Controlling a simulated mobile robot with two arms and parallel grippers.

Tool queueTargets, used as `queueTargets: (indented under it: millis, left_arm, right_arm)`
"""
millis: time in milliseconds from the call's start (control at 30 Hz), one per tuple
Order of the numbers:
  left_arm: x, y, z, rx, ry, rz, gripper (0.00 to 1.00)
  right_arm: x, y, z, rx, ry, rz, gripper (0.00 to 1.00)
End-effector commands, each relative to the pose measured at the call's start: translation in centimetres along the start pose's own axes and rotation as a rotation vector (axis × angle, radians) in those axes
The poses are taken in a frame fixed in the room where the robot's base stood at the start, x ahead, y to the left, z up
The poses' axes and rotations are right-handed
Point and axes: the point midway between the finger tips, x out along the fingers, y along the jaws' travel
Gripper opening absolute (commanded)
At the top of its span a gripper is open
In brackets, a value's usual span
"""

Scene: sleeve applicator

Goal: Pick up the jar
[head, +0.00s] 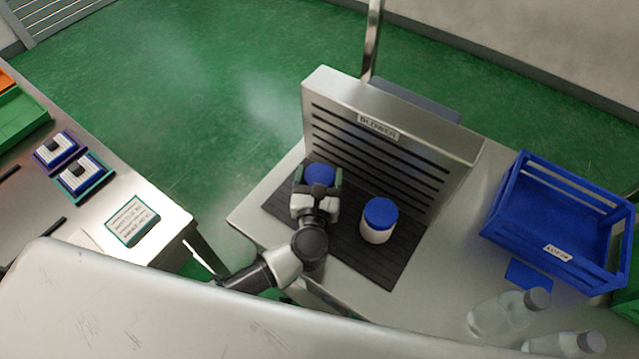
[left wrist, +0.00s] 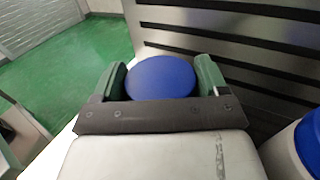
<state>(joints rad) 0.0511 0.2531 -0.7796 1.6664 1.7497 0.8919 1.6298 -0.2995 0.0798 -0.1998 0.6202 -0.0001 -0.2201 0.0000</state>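One jar with a round blue lid (head: 320,175) stands on the dark slatted mat in front of the upright panel. My left gripper (head: 319,178) is at this jar, with one green finger on each side of it. In the left wrist view the blue lid (left wrist: 160,77) fills the space between the fingers (left wrist: 162,82). I cannot tell whether they press on it. The jar's body is hidden by the gripper. A second jar (head: 378,221), white with a blue lid, stands to the right on the mat; part of it shows in the left wrist view (left wrist: 309,145). My right gripper is not in view.
The slotted metal panel (head: 395,150) rises close behind both jars. A blue crate (head: 560,222) and clear bottles (head: 500,314) are to the right on the metal table. A separate table (head: 165,225) with small trays is at the left.

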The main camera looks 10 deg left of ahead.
Motion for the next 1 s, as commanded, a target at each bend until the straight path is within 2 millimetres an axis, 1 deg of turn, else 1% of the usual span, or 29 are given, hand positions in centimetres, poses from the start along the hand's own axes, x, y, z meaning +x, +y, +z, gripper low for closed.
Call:
queueTargets:
  millis: [33,200,267,300,467,567,667,767,833,867,1000]
  left_arm:
    - [0.0,0.0,0.0,0.000,0.000,0.000,0.66]
    - [0.0,0.0,0.0,0.000,0.000,0.000,0.41]
    - [0.0,0.0,0.1,0.000,-0.001,0.000,0.40]
    - [0.0,0.0,0.0,0.000,-0.001,0.000,0.35]
    - [0.0,0.0,0.1,0.000,0.000,0.000,0.35]
    - [0.0,-0.1,0.6,-0.003,-0.001,0.000,0.34]
    - [0.0,-0.1,1.5,-0.005,-0.001,0.000,0.34]
    - [0.0,-0.1,3.1,-0.008,-0.002,0.001,0.34]
    - [-0.1,0.0,4.5,-0.008,-0.004,0.000,0.34]
    - [-0.5,-0.9,4.6,-0.011,-0.001,-0.003,0.34]
    - [-2.0,-3.4,6.2,-0.010,-0.001,-0.001,0.34]
  right_arm:
    - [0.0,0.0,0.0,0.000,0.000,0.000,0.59]
    - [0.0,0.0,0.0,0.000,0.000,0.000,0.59]
    - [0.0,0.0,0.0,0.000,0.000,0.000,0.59]
    - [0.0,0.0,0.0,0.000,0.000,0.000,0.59]
    - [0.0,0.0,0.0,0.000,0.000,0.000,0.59]
    - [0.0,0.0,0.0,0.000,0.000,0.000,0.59]
    - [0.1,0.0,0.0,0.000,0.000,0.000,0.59]
    - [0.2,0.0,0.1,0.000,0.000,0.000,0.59]
    - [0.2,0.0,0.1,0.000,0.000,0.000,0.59]
    - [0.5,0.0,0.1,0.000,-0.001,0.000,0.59]
    - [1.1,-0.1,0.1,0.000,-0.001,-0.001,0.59]
